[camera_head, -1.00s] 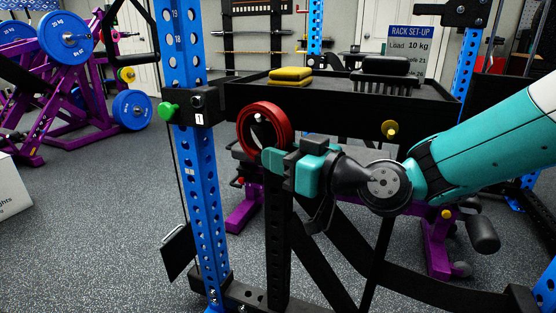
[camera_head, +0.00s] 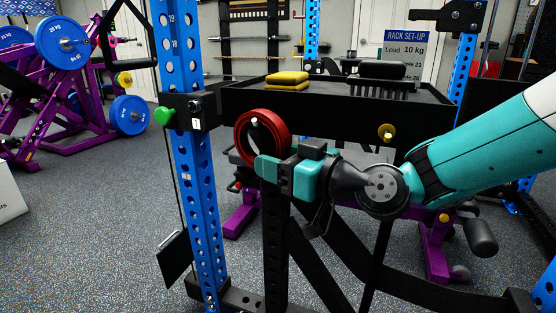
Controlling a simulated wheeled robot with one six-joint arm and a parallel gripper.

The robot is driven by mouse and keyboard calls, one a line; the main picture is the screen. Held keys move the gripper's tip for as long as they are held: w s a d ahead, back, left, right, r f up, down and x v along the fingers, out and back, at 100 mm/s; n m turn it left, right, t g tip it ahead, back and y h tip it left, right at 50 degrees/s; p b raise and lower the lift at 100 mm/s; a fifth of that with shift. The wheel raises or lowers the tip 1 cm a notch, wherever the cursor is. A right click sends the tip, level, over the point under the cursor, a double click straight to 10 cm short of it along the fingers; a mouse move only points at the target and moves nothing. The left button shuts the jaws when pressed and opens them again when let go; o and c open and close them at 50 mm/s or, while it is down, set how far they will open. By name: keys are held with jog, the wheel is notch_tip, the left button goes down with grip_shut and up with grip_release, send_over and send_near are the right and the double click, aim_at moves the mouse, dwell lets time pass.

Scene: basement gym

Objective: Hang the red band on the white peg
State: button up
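The red band (camera_head: 280,128) is a thick coiled ring in front of the upright on the left of the rack. The white peg (camera_head: 254,121) shows its pale tip inside the band's opening, near the upper left of the ring. The band appears to be around the peg; I cannot tell whether its top rests on it. My gripper (camera_head: 267,168) is at the band's lower edge, coming in from the right. Its near teal finger hides the bottom of the ring, and the far finger is hidden. It appears shut on the band.
A blue perforated post (camera_head: 183,155) with a green knob (camera_head: 164,115) stands just left of the band. A black tray (camera_head: 340,112) with yellow blocks (camera_head: 287,80) and a black brush (camera_head: 383,82) lies behind and above.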

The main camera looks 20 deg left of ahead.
jog(key=b+v, duration=0.2)
jog(key=v, duration=1.5)
jog(key=s+d+f+g+h+p, duration=0.2)
jog(key=s+g+h, duration=0.3)
jog(key=s, duration=0.4)
jog(key=s+d+m+g+h+p, duration=0.1)
jog(key=s+d+m+h+p, duration=0.2)
jog(key=s+d+m+h, duration=0.65)
notch_tip(320, 180, up, 36)
jog(key=w+d+n+y+p, duration=0.1)
jog(key=w+n+p, duration=0.1)
jog(key=p, duration=3.3)
jog(key=shift+w+y+p, duration=0.3)
jog(key=shift+y+p, duration=0.05)
jog(key=shift+d+f+n, duration=0.1)
jog(key=shift+f+n, duration=0.05)
jog(key=shift+n, duration=0.1)
